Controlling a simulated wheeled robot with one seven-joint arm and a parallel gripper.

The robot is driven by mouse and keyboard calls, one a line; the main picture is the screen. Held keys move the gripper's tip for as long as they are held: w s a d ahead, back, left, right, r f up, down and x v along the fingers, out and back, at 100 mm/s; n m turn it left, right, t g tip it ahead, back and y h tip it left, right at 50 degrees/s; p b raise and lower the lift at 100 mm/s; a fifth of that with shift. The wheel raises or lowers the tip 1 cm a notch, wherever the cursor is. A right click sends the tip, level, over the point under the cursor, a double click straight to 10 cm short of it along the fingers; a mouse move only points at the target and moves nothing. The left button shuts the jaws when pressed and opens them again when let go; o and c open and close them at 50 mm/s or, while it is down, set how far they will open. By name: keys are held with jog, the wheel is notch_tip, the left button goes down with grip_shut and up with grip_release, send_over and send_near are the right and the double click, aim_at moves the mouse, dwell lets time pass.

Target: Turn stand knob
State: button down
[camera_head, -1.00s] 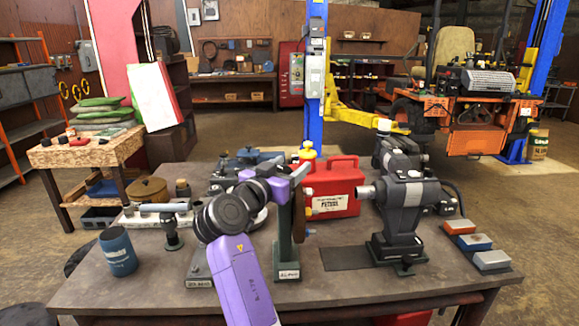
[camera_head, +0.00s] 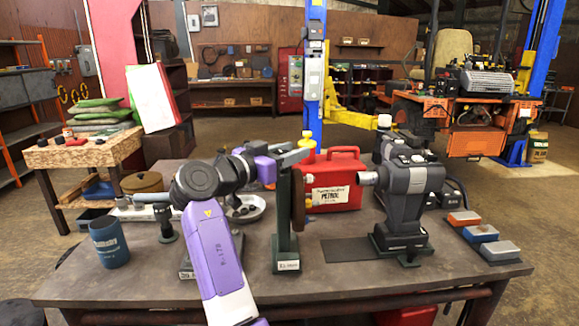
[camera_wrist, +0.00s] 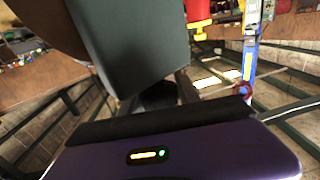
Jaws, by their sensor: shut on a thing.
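A dark green upright stand (camera_head: 285,215) with a labelled foot stands near the middle of the workbench, a brown disc (camera_head: 299,203) on its right side. My gripper (camera_head: 282,160) is at the top of the stand, partly hidden by my arm. In the wrist view the stand's green block (camera_wrist: 125,40) is very close and fills the upper middle, with part of the brown disc (camera_wrist: 40,22) at upper left. There my gripper (camera_wrist: 157,98) is shut on a dark piece below the block, which appears to be the stand knob; its shape is mostly hidden.
A red petrol can (camera_head: 335,185) stands behind and right of the stand. A grey machine (camera_head: 408,195) is to the right, its spindle towards the stand. A blue mug (camera_head: 109,243) is at the left. Small blocks (camera_head: 482,234) lie at the right edge.

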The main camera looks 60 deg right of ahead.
jog(key=shift+s+a+m+g+y+b, duration=0.15)
jog(key=shift+m+g+y+b, duration=0.2)
jog(key=shift+m+g+b, duration=0.45)
jog(key=shift+s+m+g+y+b, duration=0.15)
jog(key=shift+m+g+y+b, duration=0.25)
jog(key=shift+g, duration=0.65)
jog(key=shift+s+a+m+g+y+b, duration=0.2)
jog(key=shift+m+g+b, duration=0.3)
jog(key=shift+m+g, duration=0.35)
jog(key=shift+d, duration=0.15)
jog(key=c, duration=0.9)
grip_release()
jog(key=v, duration=0.7)
jog(key=shift+w+a+b, duration=0.3)
jog(key=shift+b, duration=0.15)
